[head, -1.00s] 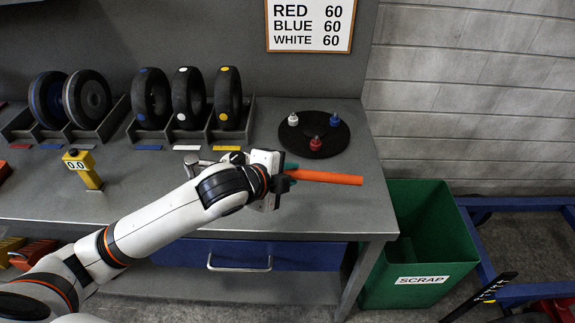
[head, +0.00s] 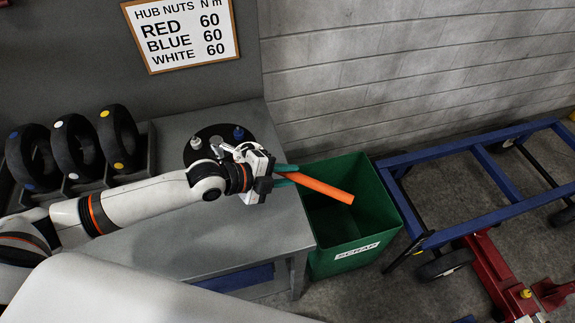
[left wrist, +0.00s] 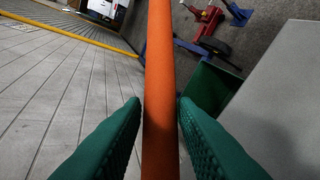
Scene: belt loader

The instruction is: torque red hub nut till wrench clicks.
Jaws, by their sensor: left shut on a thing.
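My left gripper (head: 286,175) is shut on the orange handle of the wrench (head: 325,190). In the left wrist view the handle (left wrist: 160,60) runs upright between the two green finger pads. A silver part (head: 237,150) shows on the other side of the gripper, towards the hub disc. The black round hub (head: 197,158) lies on the bench behind my gripper. It carries a white nut (head: 196,142) and a blue nut (head: 239,134). The red nut is hidden behind my wrist and gripper. I cannot tell whether the wrench touches a nut. My right gripper is not in view.
Wheels (head: 75,147) stand in a rack at the left of the bench (head: 165,245). A sign (head: 182,32) lists 60 for each colour. A green scrap bin (head: 385,215) stands by the bench's right end. A blue frame cart (head: 480,180) is further right.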

